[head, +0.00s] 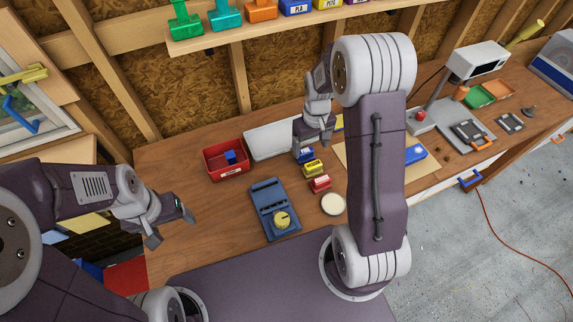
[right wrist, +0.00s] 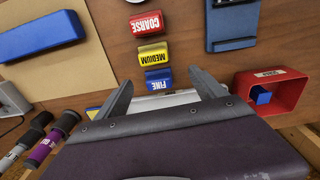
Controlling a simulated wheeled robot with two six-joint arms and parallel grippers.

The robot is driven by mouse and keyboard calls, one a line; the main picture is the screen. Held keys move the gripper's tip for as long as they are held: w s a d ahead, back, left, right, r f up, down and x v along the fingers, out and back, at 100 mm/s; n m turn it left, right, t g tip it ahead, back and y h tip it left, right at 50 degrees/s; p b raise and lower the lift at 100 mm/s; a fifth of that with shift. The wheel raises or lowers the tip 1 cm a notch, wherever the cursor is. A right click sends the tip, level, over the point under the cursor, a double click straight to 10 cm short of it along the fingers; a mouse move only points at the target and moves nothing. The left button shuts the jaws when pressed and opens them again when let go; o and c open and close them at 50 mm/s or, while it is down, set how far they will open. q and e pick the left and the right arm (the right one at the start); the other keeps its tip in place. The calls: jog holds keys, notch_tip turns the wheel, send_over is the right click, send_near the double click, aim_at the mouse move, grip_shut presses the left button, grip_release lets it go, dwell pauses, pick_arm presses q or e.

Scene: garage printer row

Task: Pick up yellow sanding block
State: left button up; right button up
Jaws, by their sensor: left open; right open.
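The yellow sanding block (head: 312,168), marked MEDIUM, lies on the wooden bench between a blue block (head: 305,154) and a red block (head: 320,184). In the right wrist view the yellow block (right wrist: 153,54) sits in the middle of the row, with the blue FINE block (right wrist: 158,79) nearer my gripper and the red COARSE block (right wrist: 147,23) farther. My right gripper (head: 312,142) is open and empty above the blue end of the row. Its spread fingers (right wrist: 160,84) flank the blue block in the picture. My left gripper (head: 170,226) is open and empty, left of the blocks.
A red bin (head: 225,173) holding a blue cube stands left of the blocks. A blue device (head: 273,208) with a yellow knob and a white disc (head: 333,204) are nearby. A blue sanding tool (right wrist: 40,35) lies on a tan sheet. A shelf (head: 290,27) overhangs the back.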

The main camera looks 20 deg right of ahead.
aim_at(313, 164)
jog(key=shift+s+d+f+g, duration=0.3)
jog(key=shift+s+d+f, duration=0.2)
jog(key=shift+f, duration=0.05)
jog(key=shift+d+f, duration=0.15)
jog(key=shift+d, duration=0.1)
notch_tip(313, 164, down, 3)
jog(key=shift+s+f+p, duration=0.15)
jog(key=shift+p, duration=0.45)
jog(key=shift+a+f, duration=0.15)
jog(key=shift+f, duration=0.15)
notch_tip(313, 164, down, 5)
jog(key=shift+r+p, duration=0.1)
jog(key=shift+p, duration=0.75)
jog(key=c, duration=1.4)
jog(key=shift+o, duration=0.2)
jog(key=shift+r, duration=0.15)
jog(key=r, duration=0.1)
jog(key=r+b, duration=0.1)
jog(key=d+r, duration=0.1)
jog(key=r, duration=0.1)
jog(key=shift+s+r+b, duration=0.1)
jog(key=shift+s+b, duration=0.25)
jog(key=shift+b, duration=0.05)
jog(key=s+d+r+b, duration=0.1)
jog(key=s+d+r, duration=0.4)
jog(key=s, duration=0.4)
jog(key=shift+r+b, duration=0.35)
jog(key=shift+r, duration=0.35)
